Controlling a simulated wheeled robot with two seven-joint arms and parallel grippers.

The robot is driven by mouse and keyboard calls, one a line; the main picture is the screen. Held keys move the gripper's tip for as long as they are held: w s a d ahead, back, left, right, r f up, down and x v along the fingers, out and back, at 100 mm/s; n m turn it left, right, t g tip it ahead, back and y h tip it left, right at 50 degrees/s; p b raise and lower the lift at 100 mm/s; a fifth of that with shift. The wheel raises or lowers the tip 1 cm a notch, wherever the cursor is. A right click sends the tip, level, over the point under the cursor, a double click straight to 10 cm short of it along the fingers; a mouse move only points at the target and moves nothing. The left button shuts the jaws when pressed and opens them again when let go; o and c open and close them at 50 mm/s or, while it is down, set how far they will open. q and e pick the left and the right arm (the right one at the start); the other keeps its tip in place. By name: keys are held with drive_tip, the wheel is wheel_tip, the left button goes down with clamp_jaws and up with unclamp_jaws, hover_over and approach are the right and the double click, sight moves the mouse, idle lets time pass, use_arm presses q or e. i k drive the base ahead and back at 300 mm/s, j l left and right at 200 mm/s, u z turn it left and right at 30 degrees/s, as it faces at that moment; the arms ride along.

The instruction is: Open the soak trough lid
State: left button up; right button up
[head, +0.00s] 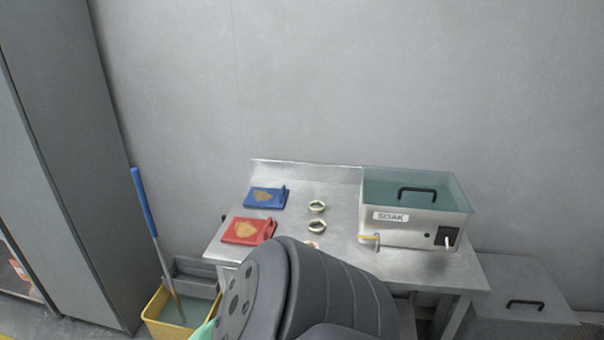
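The soak trough (403,229) is a metal box labelled SOAK at the right end of a steel table. Its lid (383,190) is a see-through, greenish panel with a black bar handle (417,190). The lid lies flat over the trough top and looks closed. A yellow-tipped tap or lever and a black switch panel (447,237) are on the trough's front. A dark, ribbed part of my own arm fills the bottom centre, in front of the table. Neither gripper's fingers show in the head view.
On the steel table (335,263), a blue board (265,197), a red board (248,231) and several rings (317,206) lie left of the trough. A yellow mop bucket (158,312) with a blue-handled mop (143,200) stands left. A grey lidded bin (520,300) stands right.

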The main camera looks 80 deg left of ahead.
sight(413, 181)
drive_tip(key=u, duration=2.65)
